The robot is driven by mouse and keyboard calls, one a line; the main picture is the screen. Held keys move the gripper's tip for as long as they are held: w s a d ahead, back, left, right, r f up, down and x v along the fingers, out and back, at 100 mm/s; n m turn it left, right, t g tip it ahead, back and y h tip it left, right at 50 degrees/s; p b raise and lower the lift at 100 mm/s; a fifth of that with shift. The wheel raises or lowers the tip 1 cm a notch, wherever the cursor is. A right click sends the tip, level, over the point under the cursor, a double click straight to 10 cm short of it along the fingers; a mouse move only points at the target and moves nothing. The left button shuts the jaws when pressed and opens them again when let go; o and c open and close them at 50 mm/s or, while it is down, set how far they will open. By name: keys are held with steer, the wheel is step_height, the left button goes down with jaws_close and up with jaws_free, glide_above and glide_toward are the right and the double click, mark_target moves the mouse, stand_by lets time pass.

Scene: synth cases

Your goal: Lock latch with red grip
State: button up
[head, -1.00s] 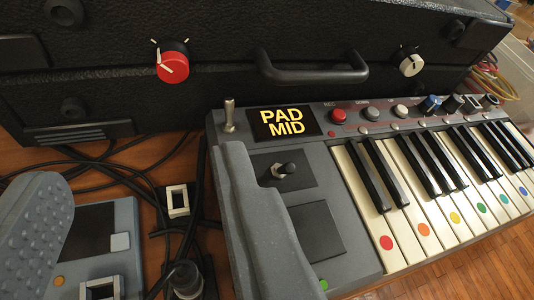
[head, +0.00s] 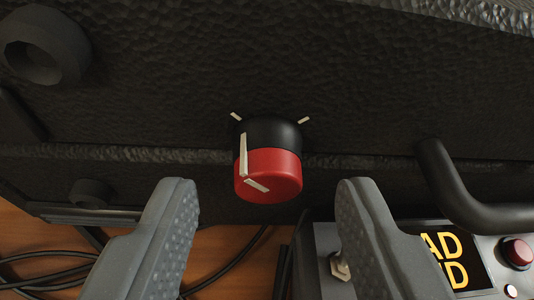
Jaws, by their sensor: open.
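The latch with the red grip (head: 270,176) is a round knob with a black base and a red cap, on the front of a black textured case (head: 150,110). A white line runs down its side onto the cap. Two white marks sit on the case at the knob's upper left and upper right. The line is on the knob's left side, nearer the left mark. My gripper (head: 262,200) is open, with one grey finger at lower left and one at lower right of the knob. Neither finger appears to touch it.
A black carry handle (head: 465,195) stands out from the case at right. A keyboard with a lit display (head: 450,262), a red button (head: 517,252) and a metal toggle (head: 341,267) lies below right. Black cables (head: 50,268) lie on the wooden surface at lower left.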

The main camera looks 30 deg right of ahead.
steer(key=shift+w+d+f, duration=0.15)
steer(key=shift+w+d, duration=0.05)
steer(key=shift+w, duration=0.25)
